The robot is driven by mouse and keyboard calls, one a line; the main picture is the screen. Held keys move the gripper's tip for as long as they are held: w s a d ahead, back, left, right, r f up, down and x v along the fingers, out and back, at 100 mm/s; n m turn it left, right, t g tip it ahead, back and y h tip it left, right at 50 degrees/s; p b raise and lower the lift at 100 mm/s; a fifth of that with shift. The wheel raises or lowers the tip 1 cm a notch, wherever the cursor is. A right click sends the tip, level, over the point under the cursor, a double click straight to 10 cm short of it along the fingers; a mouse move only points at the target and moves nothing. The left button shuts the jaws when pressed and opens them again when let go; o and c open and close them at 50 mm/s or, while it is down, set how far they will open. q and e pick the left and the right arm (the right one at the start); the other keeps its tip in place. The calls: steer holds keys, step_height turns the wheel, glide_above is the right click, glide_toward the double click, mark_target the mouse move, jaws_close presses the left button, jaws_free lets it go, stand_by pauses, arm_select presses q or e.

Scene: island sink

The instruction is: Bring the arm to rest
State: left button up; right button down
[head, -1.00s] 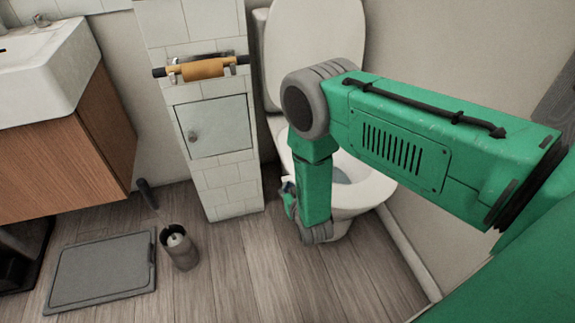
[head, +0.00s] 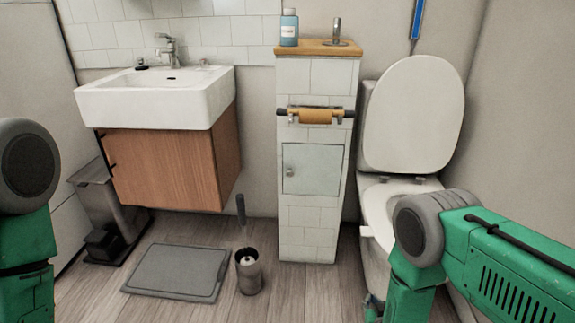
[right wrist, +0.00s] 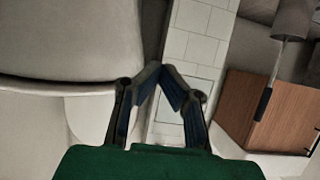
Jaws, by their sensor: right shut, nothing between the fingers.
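My right arm (head: 445,250) is green with a grey joint and comes in from the lower right of the head view, in front of the toilet. Its forearm hangs down, and only a bit of the right gripper (head: 372,308) shows at the bottom edge. In the right wrist view the right gripper (right wrist: 163,72) is shut, its fingertips together with nothing between them. My left arm (head: 27,220) stands at the left edge of the head view; its gripper is out of frame.
The toilet (head: 415,115) is close to my right arm. Left of it are a tiled pillar (head: 305,225) with a roll holder, a brush holder (head: 249,275), a grey mat (head: 178,270) and a sink (head: 150,105) over a wooden cabinet (head: 170,165). Some floor between is bare.

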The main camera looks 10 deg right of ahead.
steer(key=s+a+r+n+g+y, duration=0.15)
steer(key=s+g, duration=0.25)
steer(key=s, duration=0.7)
steer(key=s+r+n+g, duration=0.1)
steer(key=s+r+g, duration=0.25)
steer(key=s, duration=0.65)
steer(key=s+r+n+g+y, duration=0.15)
steer(key=s+g, duration=0.35)
steer(key=s, duration=0.6)
step_height(320, 180, up, 16)
steer(key=m+p, duration=0.1)
steer(key=p, duration=1.4)
steer(key=shift+w+f, duration=0.2)
steer(key=shift+w, duration=0.25)
steer(key=shift+w+a+f, duration=0.1)
